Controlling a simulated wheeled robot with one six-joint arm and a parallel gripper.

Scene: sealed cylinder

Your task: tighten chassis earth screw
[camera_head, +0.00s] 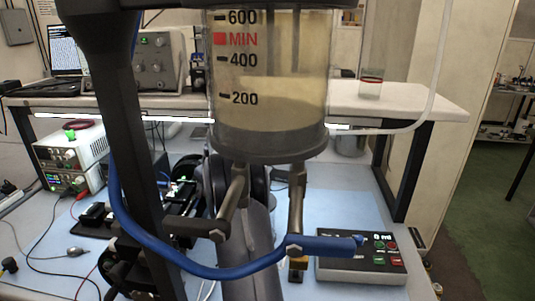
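A clear graduated cylinder (285,75) with pale yellowish contents hangs large in the upper middle, with a grey base (268,147) below. I cannot tell which screw is the chassis earth screw, or whether either is loose. I cannot make out my gripper or its fingertips.
A black box with buttons (362,262) stands on the blue bench top (340,200) at the right. Power supplies (70,150) stand at the left with loose leads. A raised shelf (425,100) runs behind and carries a grey instrument (152,60) and a laptop (64,50).

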